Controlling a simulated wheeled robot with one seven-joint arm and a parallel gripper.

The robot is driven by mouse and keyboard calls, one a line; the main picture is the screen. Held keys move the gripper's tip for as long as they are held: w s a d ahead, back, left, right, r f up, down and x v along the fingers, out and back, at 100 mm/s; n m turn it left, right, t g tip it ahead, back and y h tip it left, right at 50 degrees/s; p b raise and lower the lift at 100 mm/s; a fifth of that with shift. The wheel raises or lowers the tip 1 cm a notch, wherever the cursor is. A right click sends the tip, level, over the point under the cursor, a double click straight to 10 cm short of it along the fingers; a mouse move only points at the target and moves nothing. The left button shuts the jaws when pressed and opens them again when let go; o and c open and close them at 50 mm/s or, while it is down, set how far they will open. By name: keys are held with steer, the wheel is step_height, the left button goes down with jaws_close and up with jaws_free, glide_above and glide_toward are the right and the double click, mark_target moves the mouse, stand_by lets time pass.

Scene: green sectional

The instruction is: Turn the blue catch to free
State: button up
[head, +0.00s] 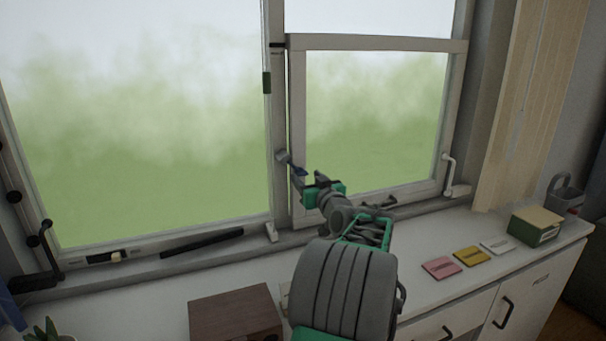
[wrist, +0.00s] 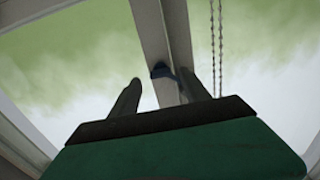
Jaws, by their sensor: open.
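The blue catch (head: 297,169) sits on the window post, left of the smaller right-hand pane, with a grey plate beside its upper left end. In the wrist view the blue catch (wrist: 159,70) shows small and dark against the pale post, between my two fingers and close to the right one. My gripper (head: 308,182) is just below and right of the catch in the head view. In the wrist view my gripper (wrist: 158,78) is open, fingers apart. I cannot tell whether a finger touches the catch. The gripper partly hides the catch's lower end.
A white counter (head: 420,238) runs under the window. On it stand a brown box (head: 235,315), pink (head: 440,267) and yellow (head: 472,256) cards, and a green box (head: 535,227). A white handle (head: 448,175) is on the right frame. A beaded chain (wrist: 216,50) hangs right.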

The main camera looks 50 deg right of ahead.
steer(key=shift+x, duration=1)
jaws_close()
